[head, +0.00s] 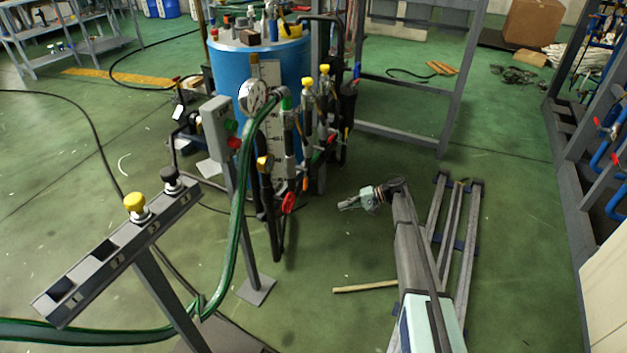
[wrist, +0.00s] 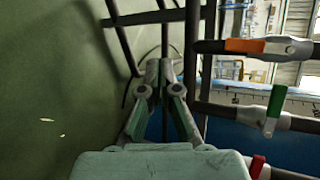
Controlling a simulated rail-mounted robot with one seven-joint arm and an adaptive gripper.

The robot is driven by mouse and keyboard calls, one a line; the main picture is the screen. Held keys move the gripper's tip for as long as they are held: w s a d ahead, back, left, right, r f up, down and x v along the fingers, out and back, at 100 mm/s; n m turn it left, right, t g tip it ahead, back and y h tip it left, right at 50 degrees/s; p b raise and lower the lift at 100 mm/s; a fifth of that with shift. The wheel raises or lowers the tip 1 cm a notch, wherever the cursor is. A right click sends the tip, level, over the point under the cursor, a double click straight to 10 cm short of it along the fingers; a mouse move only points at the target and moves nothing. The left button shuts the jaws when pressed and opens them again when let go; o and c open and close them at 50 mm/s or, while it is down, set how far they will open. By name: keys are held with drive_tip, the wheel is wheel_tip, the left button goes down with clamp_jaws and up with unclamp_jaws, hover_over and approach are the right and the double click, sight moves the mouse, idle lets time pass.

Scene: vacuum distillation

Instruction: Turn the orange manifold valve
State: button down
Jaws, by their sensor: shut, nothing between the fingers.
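The orange valve handle (wrist: 245,46) is in the upper right of the wrist view, lying along a dark pipe with a grey metal hub at its right end. A small orange part (head: 305,183) shows low on the manifold in the head view; I cannot tell if it is the same handle. My gripper (head: 344,205) is to the right of the manifold in the head view, pointing left towards it. In the wrist view my gripper (wrist: 161,66) has its fingers together and empty, to the left of the orange handle and apart from it.
A green handle (wrist: 275,101) and a red one (wrist: 257,165) sit on nearby pipes. A red valve (head: 289,202) is low on the manifold in the head view. A blue drum (head: 228,76) stands behind. A grey post with a control box (head: 220,124) stands left.

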sight(305, 179)
drive_tip(key=w+a+r+m+t+y, duration=0.1)
drive_tip(key=w+r+t+y, duration=0.35)
drive_tip(key=w+r, duration=0.25)
drive_tip(key=s+a+b, duration=0.2)
drive_tip(key=a+b, duration=0.2)
drive_tip(key=a, duration=0.7)
drive_tip(key=shift+s+a+r+g, duration=0.15)
drive_tip(key=shift+a+r+g, duration=0.1)
drive_tip(key=shift+a+g, duration=0.1)
drive_tip(key=shift+d+m, duration=0.15)
drive_tip(key=shift+m, duration=0.25)
